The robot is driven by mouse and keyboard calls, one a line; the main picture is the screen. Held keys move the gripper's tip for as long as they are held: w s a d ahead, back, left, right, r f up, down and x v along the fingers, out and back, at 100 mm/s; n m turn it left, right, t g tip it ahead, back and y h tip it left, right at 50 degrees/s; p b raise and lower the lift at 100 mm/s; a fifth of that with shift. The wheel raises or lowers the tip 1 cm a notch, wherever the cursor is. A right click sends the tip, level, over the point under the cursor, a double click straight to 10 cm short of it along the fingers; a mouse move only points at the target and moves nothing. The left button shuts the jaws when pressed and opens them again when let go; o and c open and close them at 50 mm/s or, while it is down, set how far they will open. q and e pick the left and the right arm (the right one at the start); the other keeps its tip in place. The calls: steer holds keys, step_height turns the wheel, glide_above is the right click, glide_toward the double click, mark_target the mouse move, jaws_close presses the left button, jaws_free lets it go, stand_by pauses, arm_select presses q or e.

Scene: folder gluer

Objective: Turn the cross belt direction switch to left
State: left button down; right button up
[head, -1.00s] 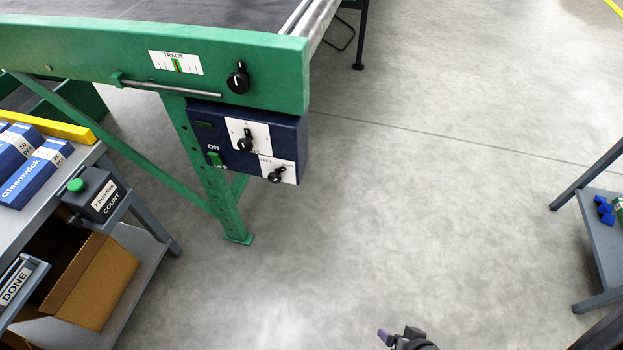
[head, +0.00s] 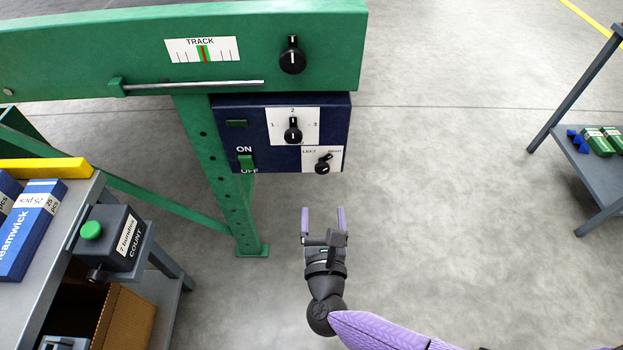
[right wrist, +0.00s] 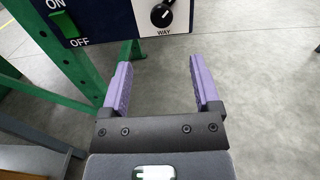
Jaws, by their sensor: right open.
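The cross belt direction switch (head: 323,165) is a black knob on a white plate marked LEFT and RIGHT, at the lower right of the blue control box (head: 225,148). Its pointer is tilted up toward the RIGHT mark. It also shows in the right wrist view (right wrist: 163,15), above the word WAY and partly cut off by the top edge. My right gripper (head: 323,212) is open and empty, a little below the switch and apart from it. Its two purple fingers also show in the right wrist view (right wrist: 160,85). My left gripper is not in view.
A counter box (head: 108,238) stands at the left bench. A grey shelf (head: 598,180) is at right. Floor between is clear.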

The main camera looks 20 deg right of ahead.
mark_target(322, 172)
steer(key=b+x, duration=0.3)
steer(key=x, duration=0.6)
steer(key=shift+w+d+f, duration=0.15)
steer(key=shift+w+f, duration=0.05)
steer(key=shift+w+r, duration=0.1)
steer(key=shift+w, duration=0.1)
steer(key=shift+c, duration=1.4)
steer(key=c, duration=0.7)
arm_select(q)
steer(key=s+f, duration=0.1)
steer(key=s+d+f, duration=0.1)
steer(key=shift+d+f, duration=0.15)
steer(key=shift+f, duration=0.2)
arm_select(e)
jaws_close()
